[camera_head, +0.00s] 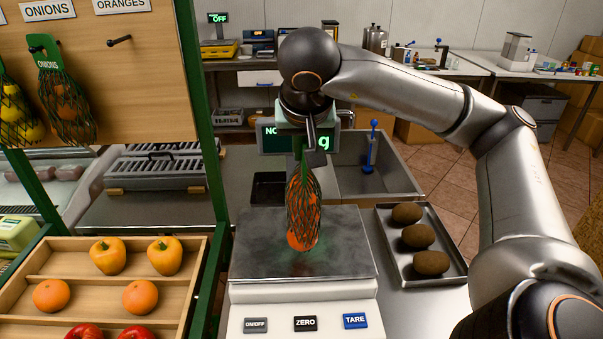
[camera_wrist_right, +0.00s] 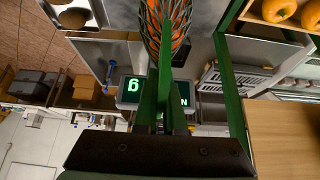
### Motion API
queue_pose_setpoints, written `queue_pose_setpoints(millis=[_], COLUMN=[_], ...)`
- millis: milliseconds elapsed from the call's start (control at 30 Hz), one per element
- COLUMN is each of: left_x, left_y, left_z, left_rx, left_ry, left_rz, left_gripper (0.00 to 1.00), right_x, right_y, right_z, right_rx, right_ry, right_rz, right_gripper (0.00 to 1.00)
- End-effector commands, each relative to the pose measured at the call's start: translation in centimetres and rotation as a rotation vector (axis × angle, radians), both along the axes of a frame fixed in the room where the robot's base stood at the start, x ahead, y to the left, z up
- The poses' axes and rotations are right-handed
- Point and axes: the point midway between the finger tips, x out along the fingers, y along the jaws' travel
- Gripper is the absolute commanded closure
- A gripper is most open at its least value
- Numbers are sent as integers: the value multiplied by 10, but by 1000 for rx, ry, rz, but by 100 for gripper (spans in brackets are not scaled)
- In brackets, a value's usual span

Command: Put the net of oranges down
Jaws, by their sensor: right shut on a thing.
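The net of oranges (camera_head: 304,209) is a green mesh net with orange fruit inside. It hangs upright over the metal plate of the scale (camera_head: 345,240); I cannot tell whether its bottom touches the plate. My right gripper (camera_head: 308,150) is shut on the top of the net. In the right wrist view, the net (camera_wrist_right: 168,30) extends away from the gripper (camera_wrist_right: 160,125) by its green top strip. The scale's display (camera_head: 270,137) is partly hidden behind my gripper and shows a green "g". My left gripper is not in view.
A tray with several brown kiwis (camera_head: 418,236) stands right of the scale. A wooden crate (camera_head: 190,270) with peppers, oranges and apples is at left. A green-framed rack holds pegs, one empty under the ORANGES sign (camera_head: 119,41). A sink (camera_head: 385,175) lies behind.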

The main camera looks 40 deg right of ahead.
Motion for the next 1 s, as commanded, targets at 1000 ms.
queue_pose_setpoints(millis=[1000], left_x=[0], left_y=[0], left_z=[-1], left_rx=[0], left_ry=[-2], left_rz=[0], left_gripper=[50], right_x=[12], right_y=[-8], right_z=[-51], right_rx=[1], right_ry=[0], right_rz=[-2], right_gripper=[87])
